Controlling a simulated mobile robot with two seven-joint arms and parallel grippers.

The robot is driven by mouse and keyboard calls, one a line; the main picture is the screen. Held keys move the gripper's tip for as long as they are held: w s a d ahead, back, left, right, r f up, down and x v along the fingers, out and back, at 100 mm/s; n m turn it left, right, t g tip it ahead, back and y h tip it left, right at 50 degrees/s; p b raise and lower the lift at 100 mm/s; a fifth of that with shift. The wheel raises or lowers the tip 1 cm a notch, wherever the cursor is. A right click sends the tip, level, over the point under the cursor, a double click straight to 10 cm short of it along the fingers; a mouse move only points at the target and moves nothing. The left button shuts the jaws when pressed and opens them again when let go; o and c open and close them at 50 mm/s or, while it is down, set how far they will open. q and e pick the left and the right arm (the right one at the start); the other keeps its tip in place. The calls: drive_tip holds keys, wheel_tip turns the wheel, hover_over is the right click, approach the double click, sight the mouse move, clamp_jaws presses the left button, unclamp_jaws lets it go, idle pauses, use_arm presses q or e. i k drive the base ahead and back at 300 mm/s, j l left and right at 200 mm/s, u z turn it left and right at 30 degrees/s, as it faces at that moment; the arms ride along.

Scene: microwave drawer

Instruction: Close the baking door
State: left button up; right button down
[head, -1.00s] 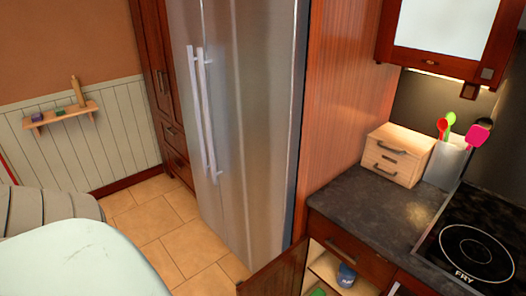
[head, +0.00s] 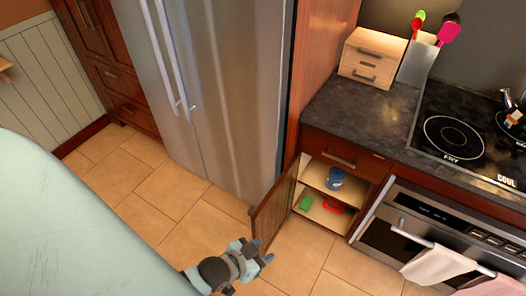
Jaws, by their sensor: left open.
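A wooden cabinet door (head: 275,205) under the counter stands swung open, its panel seen at a steep angle to the left of the cabinet opening. The cabinet (head: 315,190) shows a blue item (head: 335,179) on its upper shelf, and a green item (head: 305,203) and a red item (head: 332,207) below. My left gripper (head: 262,252) is open at the bottom centre of the head view, just below the door's lower free edge. Whether it touches the door cannot be told. My right gripper is not in view.
A steel fridge (head: 225,90) stands left of the cabinet. An oven (head: 420,235) with towels on its handle stands to the right, under a stovetop (head: 460,130). A drawer (head: 340,155) sits above the opening. Tiled floor (head: 140,185) is free in front.

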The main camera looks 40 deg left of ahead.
sight(268, 219)
drive_tip(key=k+j, duration=0.15)
drive_tip(key=j, duration=0.25)
drive_tip(key=k+j+z, duration=0.1)
drive_tip(key=j, duration=0.35)
drive_tip(key=k+j, duration=0.3)
drive_tip(key=k+j+z, duration=0.1)
drive_tip(key=j, duration=0.4)
drive_tip(key=k+j, duration=0.25)
drive_tip(key=k+j+z, duration=0.15)
drive_tip(key=j, duration=0.3)
drive_tip(key=j+z, duration=0.1)
drive_tip(key=j, duration=0.4)
drive_tip(key=i+j+z, duration=0.15)
drive_tip(key=j, duration=0.15)
drive_tip(key=i+j+z, duration=0.25)
drive_tip(key=j, duration=0.35)
drive_tip(key=j+u, duration=0.1)
drive_tip(key=u, duration=0.35)
drive_tip(key=k+j+u, duration=0.1)
drive_tip(key=u, duration=0.3)
